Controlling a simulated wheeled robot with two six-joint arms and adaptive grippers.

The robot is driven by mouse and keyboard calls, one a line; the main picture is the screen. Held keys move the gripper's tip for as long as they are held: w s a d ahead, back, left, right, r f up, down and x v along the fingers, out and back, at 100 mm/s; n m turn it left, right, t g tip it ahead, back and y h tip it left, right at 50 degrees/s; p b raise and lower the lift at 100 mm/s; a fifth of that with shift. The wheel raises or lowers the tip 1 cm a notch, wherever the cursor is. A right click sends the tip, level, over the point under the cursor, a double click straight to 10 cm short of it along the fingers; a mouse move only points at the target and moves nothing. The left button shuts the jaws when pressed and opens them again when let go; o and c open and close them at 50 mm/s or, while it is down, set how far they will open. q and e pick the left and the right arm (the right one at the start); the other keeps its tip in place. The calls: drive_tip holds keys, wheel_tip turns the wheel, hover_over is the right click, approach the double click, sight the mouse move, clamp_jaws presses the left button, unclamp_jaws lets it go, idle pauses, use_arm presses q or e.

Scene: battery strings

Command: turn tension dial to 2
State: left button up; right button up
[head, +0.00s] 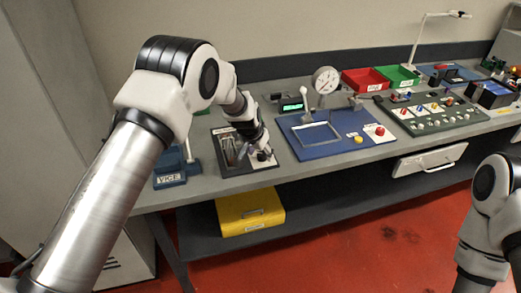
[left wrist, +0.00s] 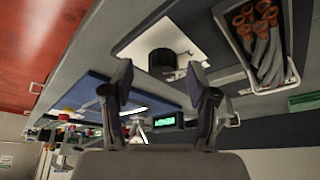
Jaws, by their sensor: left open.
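The tension dial is a black round knob (head: 263,155) on a white plate at the front right of a dark panel on the bench. It shows larger in the left wrist view (left wrist: 163,60). No scale or number on it can be read. My left gripper (head: 247,153) is over this panel, just left of the dial in the head view. In the left wrist view its two fingers (left wrist: 160,85) are apart and empty, with the dial seen between them. I cannot tell whether a finger touches it. My right arm shows at the right edge, but its gripper is out of view.
A tray of orange-ended tools (left wrist: 262,45) sits beside the dial. A blue vice (head: 169,172) stands left of the panel. Right of it is a blue board (head: 310,150) with a lever, gauge and buttons. A yellow box (head: 250,212) lies on the shelf below.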

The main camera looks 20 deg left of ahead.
use_arm(q)
drive_tip(key=shift+w+f, duration=1.15)
drive_tip(key=shift+s+r, duration=0.45)
drive_tip(key=c, duration=0.5)
drive_tip(key=shift+s+r, duration=0.15)
drive_tip(key=c, duration=0.5)
clamp_jaws()
use_arm(e)
drive_tip(key=shift+w+f, duration=0.1)
drive_tip(key=shift+w, duration=0.4)
drive_tip(key=shift+f, duration=0.15)
